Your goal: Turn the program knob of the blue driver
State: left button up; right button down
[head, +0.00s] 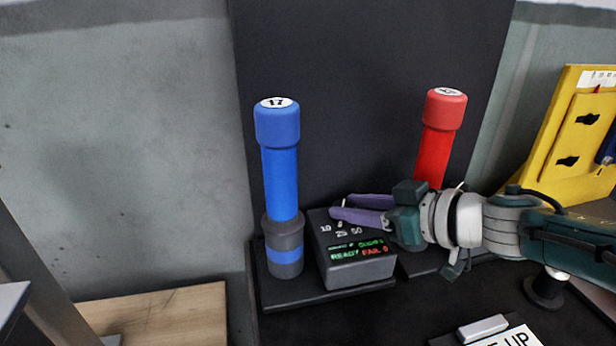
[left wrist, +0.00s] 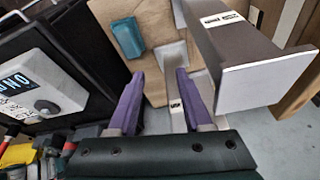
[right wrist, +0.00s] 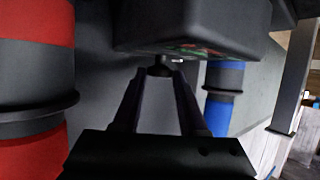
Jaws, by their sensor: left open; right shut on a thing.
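The blue driver (head: 278,180) stands upright, marked 17, in a dark grey and blue holder. Beside it is a dark control box (head: 356,262) with a READY/FAIL display and dial numbers on top. My right gripper (head: 338,206) reaches in from the right, its purple fingers over the box's top. In the right wrist view the fingertips (right wrist: 160,76) are closed on a small dark knob (right wrist: 160,69) on the box; the fingers mostly cover it in the head view. My left gripper (left wrist: 156,80) is open and empty in its wrist view and outside the head view.
A red driver (head: 434,135) stands behind my right wrist, close to it. A yellow panel (head: 560,150) is at the right. In the left wrist view a teal block (left wrist: 127,38) lies on a wooden board, with a grey beam (left wrist: 262,90) at right.

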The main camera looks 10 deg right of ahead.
jog(key=shift+w+d+n+g+y+b, duration=0.1)
jog(key=shift+d+n+g+y+b, duration=0.1)
jog(key=shift+n+g+y+b, duration=0.5)
jog(key=shift+c, duration=2.2)
grip_release()
jog(key=shift+d+r, duration=0.1)
jog(key=shift+r, duration=0.1)
jog(key=p+v, duration=0.7)
jog(key=v, duration=0.2)
jog(key=shift+s+d, duration=0.15)
jog(key=shift+s, duration=0.25)
jog(key=shift+f, duration=0.1)
